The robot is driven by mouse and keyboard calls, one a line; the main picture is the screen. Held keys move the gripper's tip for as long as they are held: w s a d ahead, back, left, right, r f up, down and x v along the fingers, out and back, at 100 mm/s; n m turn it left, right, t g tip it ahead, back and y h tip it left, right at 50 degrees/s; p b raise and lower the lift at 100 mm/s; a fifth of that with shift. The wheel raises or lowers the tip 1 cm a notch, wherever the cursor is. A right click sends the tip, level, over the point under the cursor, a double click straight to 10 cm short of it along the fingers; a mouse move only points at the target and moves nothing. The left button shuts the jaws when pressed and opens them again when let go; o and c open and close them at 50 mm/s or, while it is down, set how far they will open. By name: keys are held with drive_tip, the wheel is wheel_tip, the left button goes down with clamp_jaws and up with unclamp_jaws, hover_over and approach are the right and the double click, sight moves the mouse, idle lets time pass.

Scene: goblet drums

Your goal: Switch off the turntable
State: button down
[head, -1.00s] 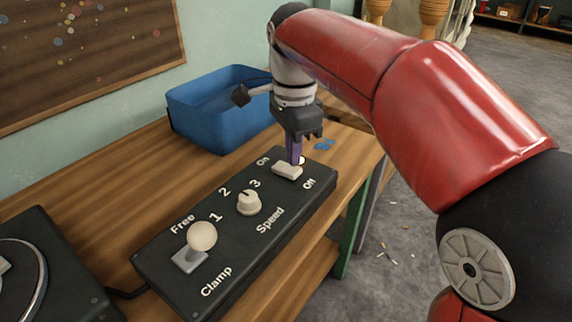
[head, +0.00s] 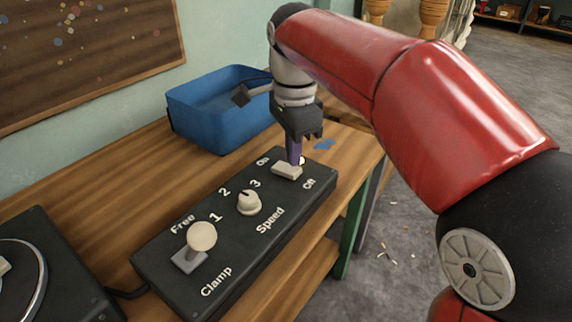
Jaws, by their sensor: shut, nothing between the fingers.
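A black control box (head: 226,262) lies on the wooden bench, with a cable toward the turntable (head: 42,270) at the lower left, which is cut by the picture edge. A white rocker switch (head: 287,171) sits at the box's far end between the labels On and Off. A small lit spot (head: 302,160) shows beside it. My gripper (head: 296,160) is shut and points down, its purple fingertips at the switch's far side. I cannot tell whether they touch it. The Speed knob (head: 249,202) and the Clamp lever (head: 202,237) with its round knob are on the same box.
A blue bin (head: 205,112) stands on the bench (head: 100,185) behind the box, close to my gripper. Blue scraps (head: 324,144) lie beyond the box. A dark board hangs on the wall. The bench's right edge drops to the grey floor.

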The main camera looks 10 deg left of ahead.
sight(293, 170)
drive_tip(key=shift+f+b, duration=0.65)
drive_tip(key=shift+f, duration=0.4)
idle(0.7)
wheel_tip(293, 170, up, 5)
drive_tip(key=p, duration=0.5)
drive_tip(key=shift+r, duration=0.15)
drive_tip(key=shift+r+p, duration=0.5)
drive_tip(key=shift+r, duration=0.4)
drive_tip(key=s+d+n+t+y, duration=0.1)
drive_tip(key=s+d+n, duration=0.1)
drive_tip(key=d, duration=0.6)
drive_tip(key=s+d+n+t, duration=0.1)
drive_tip(key=s+d+n, duration=0.2)
drive_tip(key=d, duration=0.5)
drive_tip(key=s+d+f+n+t+h, duration=0.1)
drive_tip(key=s+d+f+n+t, duration=0.2)
drive_tip(key=s+d+f, duration=0.6)
drive_tip(key=d+n, duration=0.1)
drive_tip(key=n, duration=0.1)
drive_tip(key=shift+s+f+n+t, duration=0.15)
drive_tip(key=shift+s+n+t, duration=0.15)
drive_tip(key=shift+s, duration=0.1)
